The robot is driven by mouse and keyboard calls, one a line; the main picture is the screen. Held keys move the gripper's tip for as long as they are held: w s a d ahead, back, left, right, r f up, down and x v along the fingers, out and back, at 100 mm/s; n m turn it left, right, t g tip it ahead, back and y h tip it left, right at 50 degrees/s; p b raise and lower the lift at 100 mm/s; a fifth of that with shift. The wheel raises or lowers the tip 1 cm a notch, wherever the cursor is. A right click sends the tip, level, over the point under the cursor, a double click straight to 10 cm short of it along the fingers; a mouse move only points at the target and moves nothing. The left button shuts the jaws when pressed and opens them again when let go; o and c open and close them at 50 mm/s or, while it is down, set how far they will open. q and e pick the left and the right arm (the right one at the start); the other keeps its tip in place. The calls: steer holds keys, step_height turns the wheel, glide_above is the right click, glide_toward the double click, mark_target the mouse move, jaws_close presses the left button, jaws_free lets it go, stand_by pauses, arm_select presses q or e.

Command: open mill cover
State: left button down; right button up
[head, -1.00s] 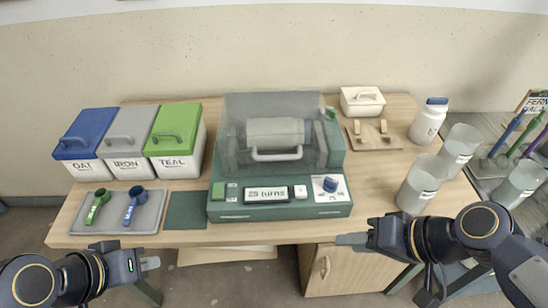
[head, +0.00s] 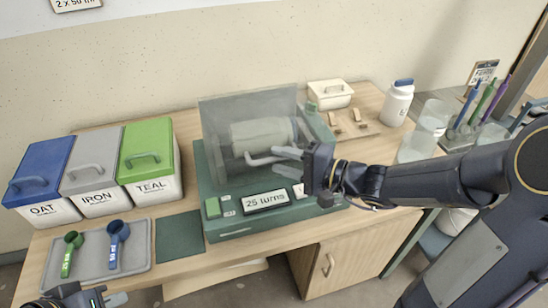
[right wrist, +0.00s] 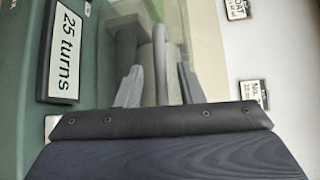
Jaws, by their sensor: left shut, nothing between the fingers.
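The green mill (head: 235,205) stands mid-table with its see-through cover (head: 222,115) down over a pale drum (head: 260,135). The cover's grey handle (head: 257,161) is at the front; it also shows in the right wrist view (right wrist: 160,60). My right gripper (head: 276,159) is at the handle's right end. In the right wrist view its fingers (right wrist: 160,88) are spread, with the handle bar between them and gaps on both sides. My left gripper (head: 120,299) is shut and empty at the lower left, off the table's front edge.
Lidded bins marked OAT (head: 45,212), IRON (head: 97,200) and TEAL (head: 152,188) stand left. A grey tray (head: 140,245) holds two scoops. A white lidded box (head: 330,97), a blue-capped jar (head: 397,105) and clear beakers (head: 417,147) stand right. My right arm crosses the table's right side.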

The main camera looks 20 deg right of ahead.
steer(key=shift+x, duration=1.15)
steer(key=shift+s, duration=0.1)
jaws_close()
